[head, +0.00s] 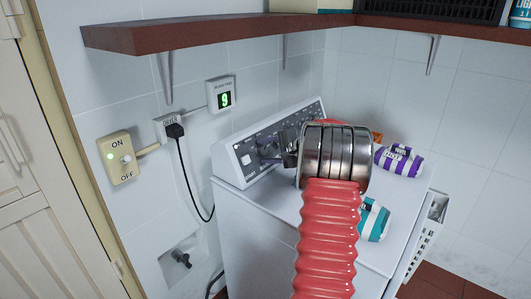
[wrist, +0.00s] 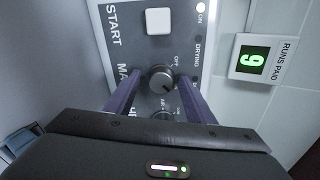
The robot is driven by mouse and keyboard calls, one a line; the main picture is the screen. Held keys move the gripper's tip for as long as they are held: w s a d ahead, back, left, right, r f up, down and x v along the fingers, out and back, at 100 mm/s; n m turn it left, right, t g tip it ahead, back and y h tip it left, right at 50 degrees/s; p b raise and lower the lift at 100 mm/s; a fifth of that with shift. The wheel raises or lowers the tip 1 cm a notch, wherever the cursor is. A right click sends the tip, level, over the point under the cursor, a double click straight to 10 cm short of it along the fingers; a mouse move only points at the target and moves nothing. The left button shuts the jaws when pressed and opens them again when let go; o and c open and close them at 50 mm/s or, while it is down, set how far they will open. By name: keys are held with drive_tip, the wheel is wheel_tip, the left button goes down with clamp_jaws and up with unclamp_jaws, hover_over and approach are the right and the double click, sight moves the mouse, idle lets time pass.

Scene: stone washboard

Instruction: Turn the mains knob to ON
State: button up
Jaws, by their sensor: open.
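In the head view, a cream wall plate (head: 122,172) at the left has ON above and OFF below. It carries a small pale knob (head: 126,158) and a lit green lamp; I cannot tell which way the knob points. My gripper (head: 277,155) is well to the right, at the white machine's control panel (head: 262,136). In the wrist view, my gripper (wrist: 160,88) is open, with its two purple fingers on either side of a grey panel knob (wrist: 161,77). I cannot tell whether they touch it. OFF is printed beside this knob; a large label starting "MA" is partly hidden.
A white START button (wrist: 158,21) sits above the knob, and a second knob (wrist: 164,115) is partly hidden below. Plug and cable (head: 175,131) hang between wall plate and machine. A brown shelf (head: 210,32) overhangs.

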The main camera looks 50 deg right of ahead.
drive_tip(key=v, duration=1.3)
drive_tip(key=shift+s, duration=0.4)
drive_tip(key=m, duration=0.9)
drive_tip(key=d+m, duration=0.1)
drive_tip(key=m, duration=0.3)
drive_tip(key=shift+s+f+m+t+y, duration=0.1)
drive_tip(key=shift+s+m+t+y, duration=0.25)
drive_tip(key=shift+m+t+y, duration=0.05)
drive_tip(key=x, duration=1.3)
drive_tip(key=shift+w+f, duration=0.2)
drive_tip(key=shift+w, duration=0.15)
